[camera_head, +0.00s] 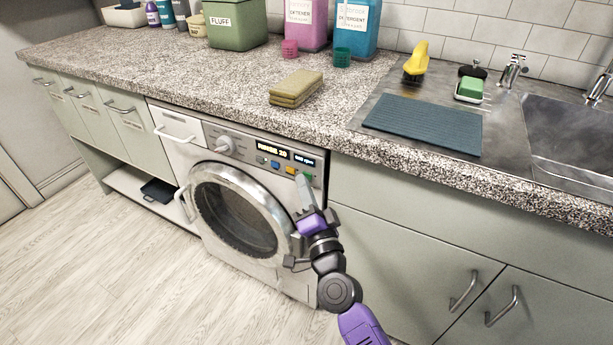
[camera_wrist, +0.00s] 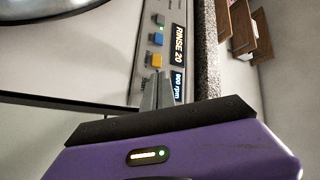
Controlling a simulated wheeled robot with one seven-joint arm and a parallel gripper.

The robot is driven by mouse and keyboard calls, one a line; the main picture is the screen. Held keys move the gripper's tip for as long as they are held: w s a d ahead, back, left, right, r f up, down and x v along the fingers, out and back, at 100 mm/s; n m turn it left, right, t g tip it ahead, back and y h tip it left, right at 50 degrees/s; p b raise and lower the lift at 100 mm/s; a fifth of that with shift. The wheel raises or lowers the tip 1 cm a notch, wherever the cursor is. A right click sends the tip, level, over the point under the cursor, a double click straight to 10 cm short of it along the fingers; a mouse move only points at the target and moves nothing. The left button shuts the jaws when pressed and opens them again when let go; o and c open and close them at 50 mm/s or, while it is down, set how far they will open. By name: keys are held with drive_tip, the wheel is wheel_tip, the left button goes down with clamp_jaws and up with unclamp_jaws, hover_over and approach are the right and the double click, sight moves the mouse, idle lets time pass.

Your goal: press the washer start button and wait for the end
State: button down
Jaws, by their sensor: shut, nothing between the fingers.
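The washer (camera_head: 235,205) is a white front-loader with a round door, set under the counter. Its display (camera_head: 273,152) is lit; in the wrist view the display (camera_wrist: 178,44) reads "RINSE 20", with an rpm readout beside it. The panel has a grey button (camera_wrist: 160,19), a blue button (camera_wrist: 157,38) and an orange button (camera_wrist: 155,60). A small green light glows between the grey and blue ones. My gripper (camera_head: 302,182) is shut and empty, its fingertips at the panel's right end. The fingers (camera_wrist: 158,90) hide the spot past the orange button; I cannot tell whether they touch it.
The speckled counter (camera_head: 180,65) overhangs the washer just above the panel. A round dial (camera_head: 225,145) and a drawer handle (camera_head: 174,134) are left of the buttons. Cabinet doors (camera_head: 420,240) with handles are at right. The wooden floor (camera_head: 120,265) is clear at left.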

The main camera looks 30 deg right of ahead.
drive_tip(key=shift+d, duration=0.2)
idle(0.3)
drive_tip(key=shift+a, duration=0.1)
drive_tip(key=shift+s+a+p, duration=0.35)
drive_tip(key=shift+s+a, duration=0.1)
drive_tip(key=shift+a, duration=0.15)
drive_tip(key=shift+a, duration=0.1)
drive_tip(key=shift+s+a+p, duration=0.6)
drive_tip(key=shift+s+a, duration=0.15)
drive_tip(key=shift+a, duration=0.2)
drive_tip(key=shift+s+a+p, duration=0.55)
drive_tip(key=shift+s+a, duration=0.15)
drive_tip(key=shift+a, duration=0.25)
